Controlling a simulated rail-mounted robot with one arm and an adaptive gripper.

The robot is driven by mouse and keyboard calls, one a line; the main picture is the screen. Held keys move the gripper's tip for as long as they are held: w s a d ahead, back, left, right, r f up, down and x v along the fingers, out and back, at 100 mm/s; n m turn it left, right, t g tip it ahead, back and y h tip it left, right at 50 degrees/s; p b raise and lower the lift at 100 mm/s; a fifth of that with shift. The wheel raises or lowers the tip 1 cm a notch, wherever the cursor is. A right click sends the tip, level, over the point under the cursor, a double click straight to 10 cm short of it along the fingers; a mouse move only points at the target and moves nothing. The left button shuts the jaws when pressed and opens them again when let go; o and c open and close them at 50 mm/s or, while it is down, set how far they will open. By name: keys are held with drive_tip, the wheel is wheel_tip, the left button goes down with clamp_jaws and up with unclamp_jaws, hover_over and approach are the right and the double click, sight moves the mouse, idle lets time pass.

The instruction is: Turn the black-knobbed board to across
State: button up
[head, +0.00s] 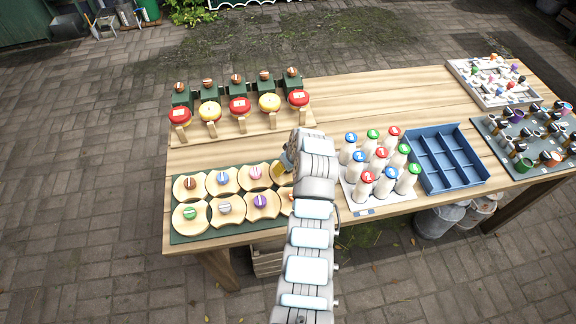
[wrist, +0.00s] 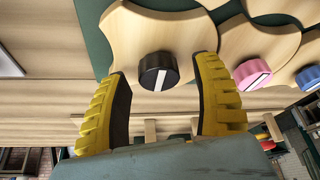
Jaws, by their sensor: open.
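The black knob (wrist: 158,70) with a white bar sits on a pale wooden board (wrist: 200,32) with scalloped edges. In the wrist view the knob lies between the tips of my two yellow-ribbed fingers, with a gap on each side. The bar runs roughly up and down in that view. My gripper (head: 281,167) is open and holds nothing. In the head view it reaches over the far right board of the back row and hides the black knob; only part of that board shows.
Boards with pink (head: 255,172), blue (head: 222,178) and purple (head: 260,201) knobs sit close by on the green mat (head: 180,238). Red and yellow round pieces (head: 239,106) stand behind. Numbered white bottles (head: 366,187) and a blue divided tray (head: 470,183) are to the right.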

drive_tip(key=v, duration=1.1)
drive_tip(key=shift+s+r, duration=0.15)
drive_tip(key=shift+r, duration=0.15)
